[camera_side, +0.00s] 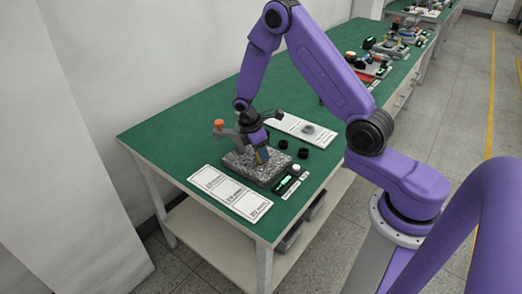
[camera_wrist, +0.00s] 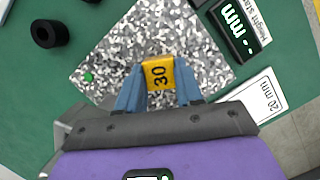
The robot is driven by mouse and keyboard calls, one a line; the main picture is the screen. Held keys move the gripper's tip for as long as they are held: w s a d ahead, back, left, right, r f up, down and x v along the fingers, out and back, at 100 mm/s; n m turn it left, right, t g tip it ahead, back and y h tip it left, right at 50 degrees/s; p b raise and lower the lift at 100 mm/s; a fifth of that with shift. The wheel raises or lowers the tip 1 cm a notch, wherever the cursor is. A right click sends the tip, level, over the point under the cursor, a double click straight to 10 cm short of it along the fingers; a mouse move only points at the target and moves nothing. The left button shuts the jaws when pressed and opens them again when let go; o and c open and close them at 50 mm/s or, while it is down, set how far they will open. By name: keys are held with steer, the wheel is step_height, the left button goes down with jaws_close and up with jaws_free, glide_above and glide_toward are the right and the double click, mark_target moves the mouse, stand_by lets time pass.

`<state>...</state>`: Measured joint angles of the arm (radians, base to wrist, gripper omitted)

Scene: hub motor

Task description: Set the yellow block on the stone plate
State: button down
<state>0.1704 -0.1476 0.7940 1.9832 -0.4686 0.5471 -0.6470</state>
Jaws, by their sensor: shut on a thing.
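The yellow block (camera_wrist: 158,74), marked "30", is held between the blue fingertips of my gripper (camera_wrist: 158,88) in the wrist view. In the side view the yellow block (camera_side: 262,155) shows small at the tip of my gripper (camera_side: 260,152), over the stone plate. The speckled grey stone plate (camera_side: 240,165) lies on the green table; it also fills the middle of the wrist view (camera_wrist: 135,35). I cannot tell whether the block touches the plate.
A white card with labelled boxes (camera_side: 230,192) lies in front of the plate. A black gauge with a lit display (camera_side: 287,186) sits at its right. Black rings (camera_side: 303,153) and a white sheet (camera_side: 300,128) lie behind it. The table's left end (camera_side: 160,140) is clear.

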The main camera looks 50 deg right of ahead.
stand_by(0.4)
steer(key=c, duration=0.7)
jaws_free()
steer(key=shift+o, duration=1.1)
steer(key=shift+w, duration=0.15)
steer(key=shift+w+a+r, duration=0.1)
steer(key=shift+r, duration=0.5)
steer(key=shift+o, duration=0.5)
steer(key=shift+r, duration=1.25)
steer(key=shift+s+r, duration=0.15)
steer(key=shift+r, duration=0.65)
steer(key=shift+s+r, duration=0.1)
steer(key=shift+r, duration=0.7)
